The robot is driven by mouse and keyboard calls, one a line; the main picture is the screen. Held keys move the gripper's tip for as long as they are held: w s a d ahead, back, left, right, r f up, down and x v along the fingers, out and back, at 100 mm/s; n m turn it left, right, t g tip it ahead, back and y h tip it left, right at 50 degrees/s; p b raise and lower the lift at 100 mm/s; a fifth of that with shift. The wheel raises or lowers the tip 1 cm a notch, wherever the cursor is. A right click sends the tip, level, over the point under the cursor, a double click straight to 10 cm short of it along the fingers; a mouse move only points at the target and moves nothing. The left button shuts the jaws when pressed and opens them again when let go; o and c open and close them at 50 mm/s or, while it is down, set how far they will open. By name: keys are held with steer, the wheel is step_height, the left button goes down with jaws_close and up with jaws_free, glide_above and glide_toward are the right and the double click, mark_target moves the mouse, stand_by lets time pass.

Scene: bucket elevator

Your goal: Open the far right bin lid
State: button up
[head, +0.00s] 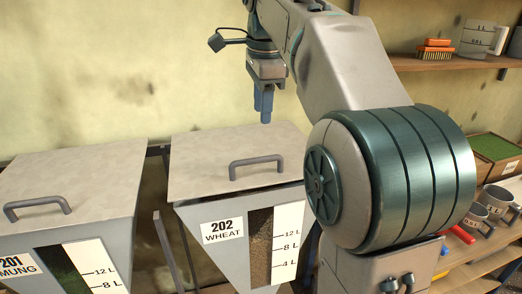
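The rightmost bin in view is the grey bin labelled "202 WHEAT" (222,232), with a window of brown grain. Its pale grey lid (215,158) lies flat and shut on top. A grey bar handle (256,164) stands near the lid's front edge. My gripper (264,120) points down with blue fingers, above the back right part of the lid and apart from the handle. The fingers overlap from this side, so their gap cannot be judged. Nothing shows between them. My arm hides what lies right of this bin.
A second bin labelled "201 MUNG" (20,268) stands at left, its lid (75,180) shut, with its own handle (38,206). A wall is close behind. At right, a wooden shelf (460,62) holds a brush and a jug; mugs (496,200) stand below.

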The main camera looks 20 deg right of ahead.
mark_target(261, 158)
steer(key=f, duration=0.4)
steer(key=w+f, duration=0.1)
steer(key=f, duration=0.7)
steer(key=shift+w, duration=0.25)
steer(key=shift+r, duration=0.1)
jaws_close()
